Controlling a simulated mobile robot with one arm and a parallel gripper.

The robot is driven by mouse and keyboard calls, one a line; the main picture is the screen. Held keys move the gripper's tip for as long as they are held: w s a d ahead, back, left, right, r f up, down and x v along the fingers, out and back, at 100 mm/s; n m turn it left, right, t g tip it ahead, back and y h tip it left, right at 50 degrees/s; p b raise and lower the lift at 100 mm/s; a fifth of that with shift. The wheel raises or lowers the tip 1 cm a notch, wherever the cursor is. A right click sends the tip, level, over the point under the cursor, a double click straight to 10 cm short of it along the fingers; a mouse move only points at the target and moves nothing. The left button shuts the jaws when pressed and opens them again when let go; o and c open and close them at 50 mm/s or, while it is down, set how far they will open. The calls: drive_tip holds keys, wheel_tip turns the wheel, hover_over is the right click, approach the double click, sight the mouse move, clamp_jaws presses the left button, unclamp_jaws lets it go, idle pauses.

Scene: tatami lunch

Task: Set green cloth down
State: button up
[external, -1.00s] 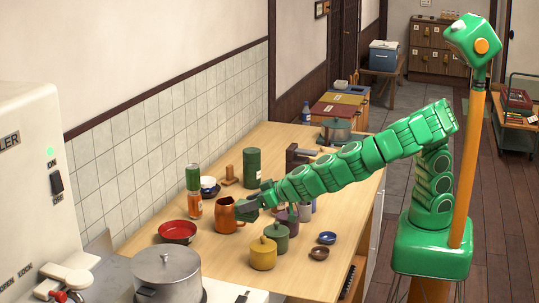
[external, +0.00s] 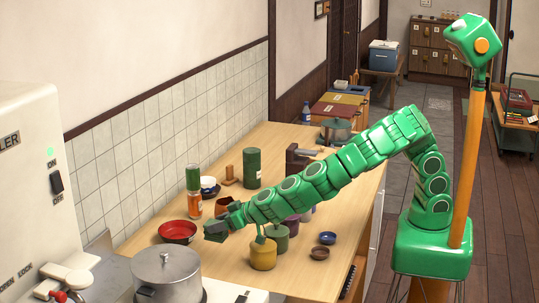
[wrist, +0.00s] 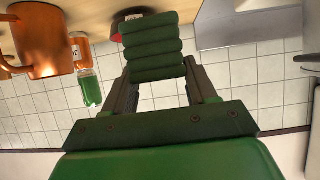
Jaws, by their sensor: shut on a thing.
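The green cloth (external: 215,231) is a folded, dark green bundle. In the wrist view the cloth (wrist: 156,48) shows as stacked rolls between the two fingers. My gripper (external: 225,224) is shut on it and holds it over the front part of the wooden table (external: 135,243), in front of the copper mug (external: 223,206). I cannot tell how high the cloth is above the tabletop.
A red bowl (external: 177,231) is left of the cloth, with a steel pot (external: 168,272) nearer the camera. Stacked orange and green jars (external: 194,207) stand behind. A yellow pot (external: 263,255) and several other pots are to the right, under my arm.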

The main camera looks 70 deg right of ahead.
sight(208, 238)
drive_tip(key=shift+w+a+f, duration=0.35)
drive_tip(key=shift+w+f, duration=0.2)
drive_tip(key=shift+f, duration=0.3)
drive_tip(key=shift+w+a+f, duration=0.4)
drive_tip(key=shift+w+f, duration=0.2)
drive_tip(key=shift+f, duration=0.2)
drive_tip(key=shift+w+a+f, duration=0.35)
drive_tip(key=shift+w+f, duration=0.2)
drive_tip(key=shift+f, duration=1.9)
drive_tip(key=shift+f, duration=0.1)
drive_tip(key=o, duration=1)
drive_tip(key=shift+o, duration=0.2)
drive_tip(key=shift+a+r, duration=0.1)
drive_tip(key=shift+r, duration=0.1)
drive_tip(key=shift+s+r, duration=0.15)
drive_tip(key=shift+s, duration=0.1)
drive_tip(key=v, duration=1.1)
drive_tip(key=shift+s, duration=0.2)
